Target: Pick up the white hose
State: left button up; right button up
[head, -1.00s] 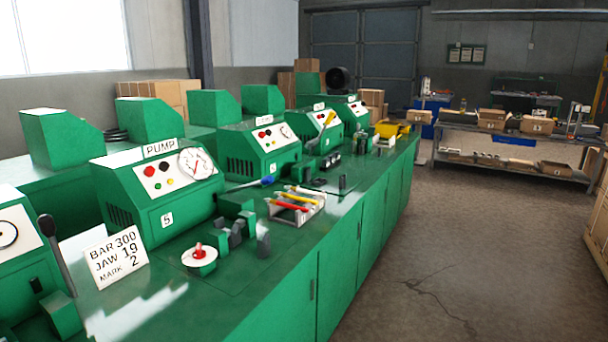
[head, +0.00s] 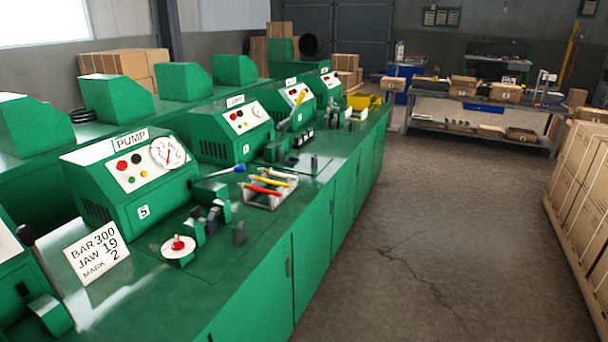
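I cannot make out a white hose for certain. A small light tray (head: 258,201) on the green bench holds several slim sticks, among them a red one (head: 268,181), a yellow one (head: 263,190) and a pale one (head: 279,173) at the back. They are too small to tell whether any is a hose. Neither of my grippers shows in the head view.
The green bench (head: 262,238) carries a pump unit (head: 124,215) marked 5, a sign card (head: 97,252), a white disc with a red knob (head: 178,257) and dark jaw blocks (head: 214,217). The floor (head: 440,220) to the right is clear up to a pallet of boxes (head: 585,165).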

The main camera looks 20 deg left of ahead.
aim_at(268, 172)
jog(key=i+z, duration=0.25)
jog(key=i, duration=3.6)
jog(key=i+l+u, duration=0.1)
jog(key=i+u, duration=0.25)
jog(key=i+l+u, duration=0.3)
jog(key=i, duration=0.2)
jog(key=u, duration=1.55)
